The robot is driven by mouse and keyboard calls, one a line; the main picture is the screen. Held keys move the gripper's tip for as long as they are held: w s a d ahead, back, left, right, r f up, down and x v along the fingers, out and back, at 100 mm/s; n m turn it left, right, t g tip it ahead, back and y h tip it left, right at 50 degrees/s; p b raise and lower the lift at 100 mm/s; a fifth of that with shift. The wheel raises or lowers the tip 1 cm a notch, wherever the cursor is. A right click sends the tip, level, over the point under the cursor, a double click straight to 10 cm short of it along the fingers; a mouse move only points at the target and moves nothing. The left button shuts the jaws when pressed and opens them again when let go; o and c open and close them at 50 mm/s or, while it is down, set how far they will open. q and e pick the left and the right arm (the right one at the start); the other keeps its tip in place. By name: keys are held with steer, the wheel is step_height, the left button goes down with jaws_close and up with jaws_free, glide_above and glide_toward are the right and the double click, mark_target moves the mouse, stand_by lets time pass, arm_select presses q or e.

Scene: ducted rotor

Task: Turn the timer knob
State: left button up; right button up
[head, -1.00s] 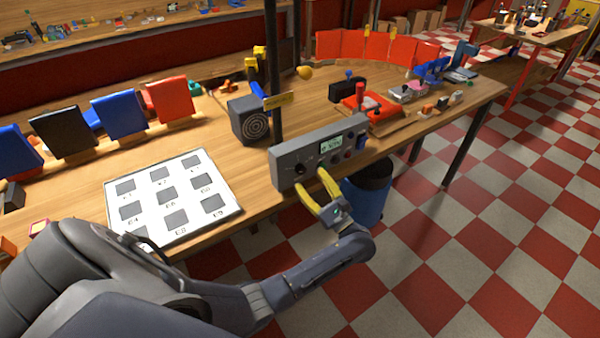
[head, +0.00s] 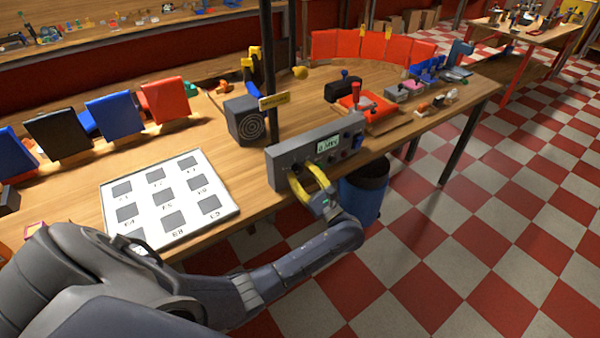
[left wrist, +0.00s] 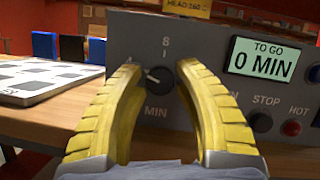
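The grey timer box (head: 283,170) stands at the table's front edge, its face towards me. Its dark round timer knob (left wrist: 160,77) has a pale pointer mark and sits above the word MIN in the left wrist view. The display (left wrist: 263,60) reads "TO GO 0 MIN". My left gripper (head: 303,174) is at the left part of the box face. In the left wrist view its yellow fingers (left wrist: 160,72) are open, one on each side of the knob, with gaps showing. In the head view the fingers largely hide the knob. My right gripper is not in view.
A white card board (head: 230,211) lies to the left on the table. A speaker box (head: 246,122) stands behind. A blue bin (head: 362,195) is below the table edge.

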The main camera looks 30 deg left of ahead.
arm_select(q)
jaws_close()
